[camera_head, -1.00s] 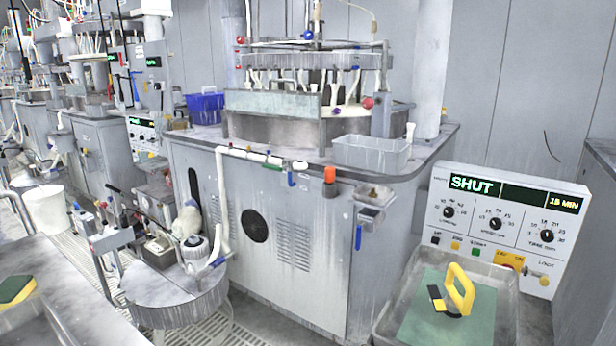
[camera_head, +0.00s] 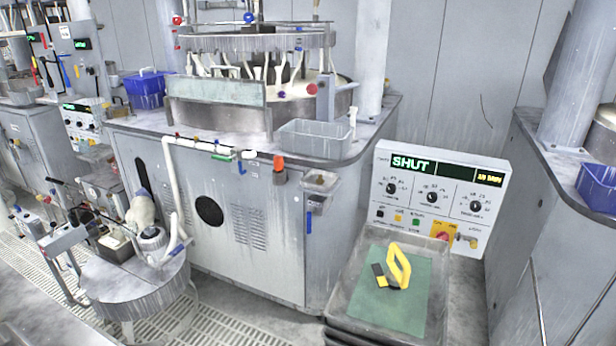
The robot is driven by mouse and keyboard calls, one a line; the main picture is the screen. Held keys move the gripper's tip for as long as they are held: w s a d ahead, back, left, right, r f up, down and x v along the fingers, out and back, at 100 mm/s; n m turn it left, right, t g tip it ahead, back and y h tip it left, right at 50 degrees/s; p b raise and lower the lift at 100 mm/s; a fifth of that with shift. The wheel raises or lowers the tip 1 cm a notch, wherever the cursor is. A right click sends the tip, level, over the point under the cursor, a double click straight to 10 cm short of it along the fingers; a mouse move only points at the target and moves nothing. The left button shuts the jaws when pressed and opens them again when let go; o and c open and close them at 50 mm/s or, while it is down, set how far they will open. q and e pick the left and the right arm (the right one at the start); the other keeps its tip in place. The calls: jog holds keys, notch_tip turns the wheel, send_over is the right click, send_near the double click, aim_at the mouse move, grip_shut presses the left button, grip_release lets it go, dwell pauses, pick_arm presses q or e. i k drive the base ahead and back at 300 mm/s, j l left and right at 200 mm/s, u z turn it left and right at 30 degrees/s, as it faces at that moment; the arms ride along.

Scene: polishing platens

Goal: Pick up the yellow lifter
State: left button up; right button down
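The yellow lifter (camera_head: 398,266) stands in a grey tray (camera_head: 345,309) at the lower right. It has a yellow loop handle and a black and yellow part at its left side. It rests on a green mat (camera_head: 408,304) that lines the tray floor. Neither of my grippers is in view.
A control panel (camera_head: 440,195) reading SHUT stands behind the tray. A grey polishing machine cabinet (camera_head: 262,280) is to its left, with a clear bin (camera_head: 314,140) on top. Another grey cabinet (camera_head: 560,250) stands at the right. A round stool-like stand (camera_head: 135,285) is at the lower left.

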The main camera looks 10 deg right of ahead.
aim_at(398, 280)
jog(key=u, duration=1.65)
jog(key=l+z, duration=0.1)
jog(key=z, duration=0.3)
jog(key=l+z, duration=0.1)
jog(key=z, duration=0.35)
jog(key=i+l+z, duration=0.1)
jog(key=z, duration=0.75)
jog(key=i+l+z, duration=0.1)
jog(key=z, duration=0.3)
jog(key=i+l+z, duration=0.1)
jog(key=i+l, duration=0.05)
jog(key=i, duration=0.1)
